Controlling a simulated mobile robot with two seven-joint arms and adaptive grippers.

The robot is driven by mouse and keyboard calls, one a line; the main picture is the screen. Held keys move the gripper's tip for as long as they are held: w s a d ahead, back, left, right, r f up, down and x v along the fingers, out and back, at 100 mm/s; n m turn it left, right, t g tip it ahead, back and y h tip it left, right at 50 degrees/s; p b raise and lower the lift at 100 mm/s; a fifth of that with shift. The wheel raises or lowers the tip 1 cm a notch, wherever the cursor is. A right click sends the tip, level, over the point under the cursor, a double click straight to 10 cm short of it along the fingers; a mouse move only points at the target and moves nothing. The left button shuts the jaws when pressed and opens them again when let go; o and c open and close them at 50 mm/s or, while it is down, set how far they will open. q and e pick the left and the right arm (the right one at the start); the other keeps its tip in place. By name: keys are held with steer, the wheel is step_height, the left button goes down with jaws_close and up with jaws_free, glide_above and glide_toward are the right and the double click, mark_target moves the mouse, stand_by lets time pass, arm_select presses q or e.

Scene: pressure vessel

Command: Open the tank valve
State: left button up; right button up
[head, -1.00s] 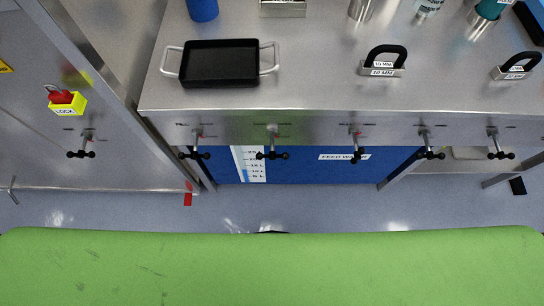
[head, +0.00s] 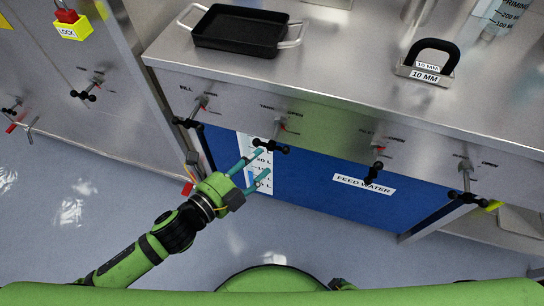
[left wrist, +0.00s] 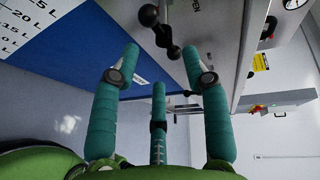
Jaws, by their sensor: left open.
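The tank valve (head: 277,128) is on the front panel of the steel bench, under a label reading TANK and OPEN. Its black double-knob handle (head: 268,147) lies roughly crosswise to the panel's front. My left gripper (head: 264,161) is open, its teal fingers just below and in front of this handle. In the left wrist view, a black double-knob handle (left wrist: 161,34) shows just beyond and between the spread fingertips (left wrist: 161,50). Nothing is held; whether a fingertip touches the handle I cannot tell. My right gripper is not in view.
Neighbouring valves stand at left (head: 190,117) and right (head: 376,166) on the panel. The blue feed water tank (head: 310,185) is below. A black pan (head: 240,31) is on the bench. A yellow lock box (head: 72,29) is on the cabinet at left. The floor is clear.

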mark_target(272, 148)
arm_select(q)
steer(key=shift+x, duration=3.5)
steer(key=shift+r, duration=0.1)
jaws_close()
